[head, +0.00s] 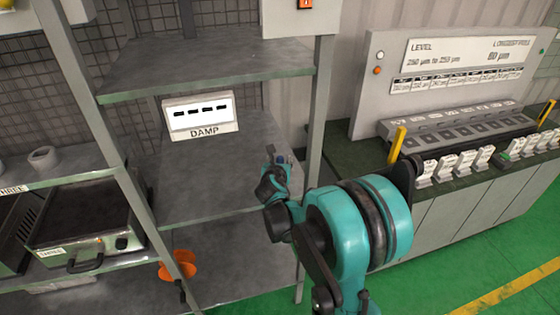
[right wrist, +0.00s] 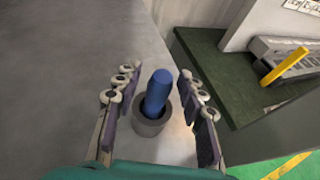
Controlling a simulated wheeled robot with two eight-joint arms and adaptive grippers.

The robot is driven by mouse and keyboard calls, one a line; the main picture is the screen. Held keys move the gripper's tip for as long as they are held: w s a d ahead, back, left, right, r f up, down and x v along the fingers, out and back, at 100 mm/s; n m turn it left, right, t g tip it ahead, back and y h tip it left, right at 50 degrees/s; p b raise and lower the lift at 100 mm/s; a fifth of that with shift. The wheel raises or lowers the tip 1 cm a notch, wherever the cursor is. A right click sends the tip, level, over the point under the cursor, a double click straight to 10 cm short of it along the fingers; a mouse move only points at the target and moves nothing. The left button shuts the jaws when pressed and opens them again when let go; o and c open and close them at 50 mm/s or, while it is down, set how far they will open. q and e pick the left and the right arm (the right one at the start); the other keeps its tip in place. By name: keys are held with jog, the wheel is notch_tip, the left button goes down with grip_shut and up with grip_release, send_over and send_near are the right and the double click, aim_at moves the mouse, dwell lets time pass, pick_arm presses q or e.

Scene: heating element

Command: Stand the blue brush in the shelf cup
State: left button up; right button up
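The blue brush (right wrist: 158,92) stands in the dark grey cup (right wrist: 148,126) in the right wrist view, with its blue end up and leaning slightly. The cup is on the grey shelf (right wrist: 95,40), close to the shelf's edge. My right gripper (right wrist: 157,76) is open, with one finger on each side of the brush and a gap on both sides. In the head view my right gripper (head: 278,160) is over the right end of the middle shelf (head: 210,185); it mostly hides the brush and cup. My left gripper is not in view.
A DAMP display box (head: 198,115) stands at the back of the shelf. A shelf post (head: 315,130) rises just right of my gripper. A lidded device (head: 85,220) sits at left, and an orange object (head: 178,265) is lower down. A counter (head: 440,190) with labelled blocks is at right.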

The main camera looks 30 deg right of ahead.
jog(key=shift+r, duration=0.25)
jog(key=s+a+m+g+y+p, duration=0.1)
jog(key=s+a+m+y, duration=0.3)
jog(key=s+a+m, duration=0.6)
jog(key=s+a+r+m+g+y+p, duration=0.1)
jog(key=s+a+m+g+y+p, duration=0.1)
jog(key=s+a+m, duration=0.9)
jog(key=s+m+g+y, duration=0.1)
jog(key=s+m+y, duration=0.1)
jog(key=s+m, duration=0.5)
jog(key=shift+s+a+r+m, duration=0.25)
jog(key=shift+s+r+m, duration=0.05)
jog(key=shift+s+m, duration=0.1)
jog(key=shift+f, duration=0.1)
notch_tip(320, 180, down, 3)
jog(key=b, duration=0.3)
